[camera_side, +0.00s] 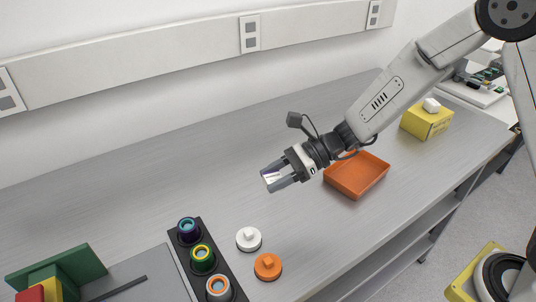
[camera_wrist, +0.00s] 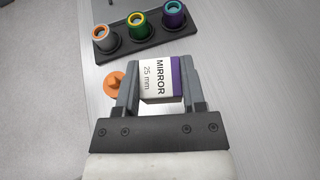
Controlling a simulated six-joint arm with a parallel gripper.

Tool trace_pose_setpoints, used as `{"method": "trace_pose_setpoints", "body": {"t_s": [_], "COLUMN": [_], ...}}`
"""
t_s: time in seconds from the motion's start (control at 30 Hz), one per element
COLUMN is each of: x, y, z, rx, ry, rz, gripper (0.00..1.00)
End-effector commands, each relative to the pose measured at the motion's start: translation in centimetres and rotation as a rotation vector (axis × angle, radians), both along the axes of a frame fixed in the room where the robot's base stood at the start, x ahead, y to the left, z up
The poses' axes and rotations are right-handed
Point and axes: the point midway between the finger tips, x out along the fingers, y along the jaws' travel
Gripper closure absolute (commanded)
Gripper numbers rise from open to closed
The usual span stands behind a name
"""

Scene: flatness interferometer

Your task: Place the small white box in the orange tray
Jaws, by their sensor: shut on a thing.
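The small white box (camera_wrist: 158,79), labelled "MIRROR 25 mm" with a purple side, is between the fingers of my gripper (camera_wrist: 158,85) in the wrist view. In the side view my gripper (camera_side: 272,181) is shut on the box (camera_side: 271,176) and holds it above the bench, left of the orange tray. The orange tray (camera_side: 358,192) lies on the bench to the right, partly behind my wrist. The part of it that shows is empty. The tray is not in the wrist view.
A black holder (camera_side: 188,254) with several coloured-ring cylinders stands at the front left. A white knob (camera_side: 248,239) and an orange knob (camera_side: 267,266) lie beside it. A yellow box (camera_side: 427,121) stands beyond the tray. The bench's back left (camera_side: 130,190) is clear.

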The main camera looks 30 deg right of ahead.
Motion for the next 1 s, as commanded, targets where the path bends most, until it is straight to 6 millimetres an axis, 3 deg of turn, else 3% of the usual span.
{"method": "trace_pose_setpoints", "body": {"t_s": [0.17, 0.37, 0.7, 1.0], "x": [0.3, 1.0, 1.6, 0.5], "y": [-1.2, -4.5, -13.6, -21.6], "z": [-0.1, -0.4, -1.1, -1.7], "rx": [-0.001, -0.002, -0.005, -0.004], "ry": [0.0, 0.0, 0.001, 0.002], "rz": [-0.022, -0.081, -0.247, -0.4], "gripper": [1.0, 1.0, 1.0, 1.0]}}
